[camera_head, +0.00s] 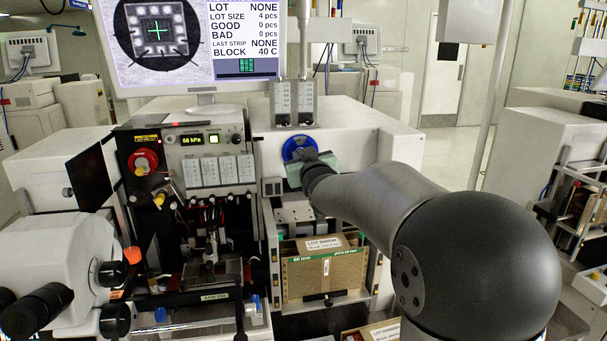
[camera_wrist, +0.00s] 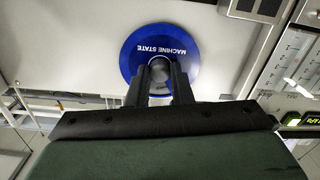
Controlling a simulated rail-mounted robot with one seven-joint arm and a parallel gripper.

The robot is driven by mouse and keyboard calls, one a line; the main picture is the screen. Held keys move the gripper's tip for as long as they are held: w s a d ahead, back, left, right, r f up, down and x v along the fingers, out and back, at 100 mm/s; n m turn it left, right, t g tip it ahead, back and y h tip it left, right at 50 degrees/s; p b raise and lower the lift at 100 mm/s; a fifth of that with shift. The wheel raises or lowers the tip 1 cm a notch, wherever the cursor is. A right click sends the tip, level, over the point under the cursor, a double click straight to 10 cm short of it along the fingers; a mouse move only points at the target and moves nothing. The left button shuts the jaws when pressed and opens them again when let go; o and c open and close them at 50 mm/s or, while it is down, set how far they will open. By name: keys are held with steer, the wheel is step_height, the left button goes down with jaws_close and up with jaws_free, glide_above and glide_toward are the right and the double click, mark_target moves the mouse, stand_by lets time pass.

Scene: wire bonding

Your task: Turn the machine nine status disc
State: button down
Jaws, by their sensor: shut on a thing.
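The status disc (camera_head: 299,147) is a round blue plate on the front of the white machine, left of the grey arm in the head view. In the wrist view the disc (camera_wrist: 175,50) reads "MACHINE STATE", and the lettering appears upside down. My gripper (camera_wrist: 160,75) is at the disc's centre, its two dark fingers shut on a small round knob (camera_wrist: 159,73) there. In the head view my gripper (camera_head: 305,160) covers the lower part of the disc, and the fingertips are hard to make out.
A monitor (camera_head: 195,40) stands above the machine. A control panel with a red knob (camera_head: 143,160) is to the left. A magazine holding a labelled box (camera_head: 324,245) sits below the disc. A microscope (camera_head: 60,270) is at the lower left.

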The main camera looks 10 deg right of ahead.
steer(key=shift+n+b, duration=6.45)
steer(key=shift+n, duration=0.25)
steer(key=c, duration=1.3)
jaws_free()
